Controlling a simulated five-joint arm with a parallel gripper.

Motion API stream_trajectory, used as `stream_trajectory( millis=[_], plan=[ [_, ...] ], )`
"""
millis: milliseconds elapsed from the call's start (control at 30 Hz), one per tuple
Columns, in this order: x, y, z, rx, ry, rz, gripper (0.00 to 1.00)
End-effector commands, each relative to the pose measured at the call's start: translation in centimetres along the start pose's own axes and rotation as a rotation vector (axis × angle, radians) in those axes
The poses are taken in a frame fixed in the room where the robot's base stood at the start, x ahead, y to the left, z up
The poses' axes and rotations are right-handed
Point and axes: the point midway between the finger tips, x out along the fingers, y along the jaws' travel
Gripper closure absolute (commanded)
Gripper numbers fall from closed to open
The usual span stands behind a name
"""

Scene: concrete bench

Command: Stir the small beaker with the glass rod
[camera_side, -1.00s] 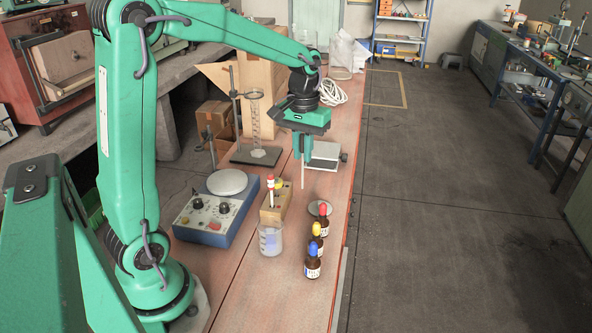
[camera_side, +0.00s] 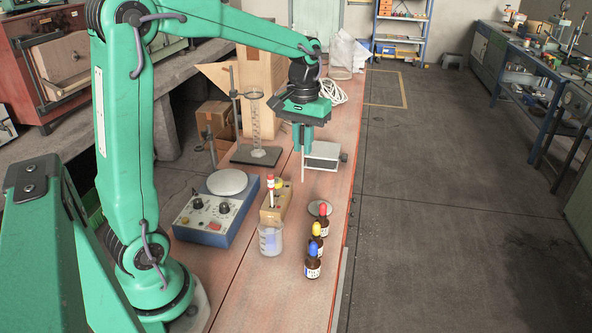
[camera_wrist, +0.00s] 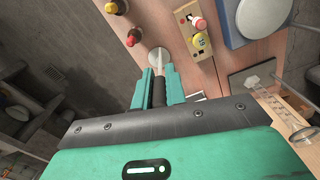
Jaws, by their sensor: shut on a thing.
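The small beaker (camera_side: 270,240) is clear glass and stands upright on the bench at the near end of a wooden block. It does not show in the wrist view. My gripper (camera_side: 303,145) is shut on the thin pale glass rod (camera_side: 303,168), which hangs nearly upright below the fingers, above the bench and well behind the beaker. In the wrist view, my gripper (camera_wrist: 158,85) holds a dark grip section between its fingers. The rod (camera_wrist: 158,64) is foreshortened there, in front of a round grey dish.
Red-, yellow- and blue-capped brown bottles (camera_side: 314,248) stand right of the beaker, near the bench edge. The small dish (camera_side: 319,208) lies behind them. The wooden block (camera_side: 275,208) holds red- and yellow-topped items. A blue hotplate (camera_side: 215,218) is left.

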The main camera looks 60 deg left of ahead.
Motion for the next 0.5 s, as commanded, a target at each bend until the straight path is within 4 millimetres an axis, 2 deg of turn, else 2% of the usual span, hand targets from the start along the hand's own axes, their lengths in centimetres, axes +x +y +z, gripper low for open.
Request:
stream_trajectory(
  millis=[500],
  plan=[
    [-2.2,0.0,0.0,0.000,0.002,0.000,1.00]
  ],
)
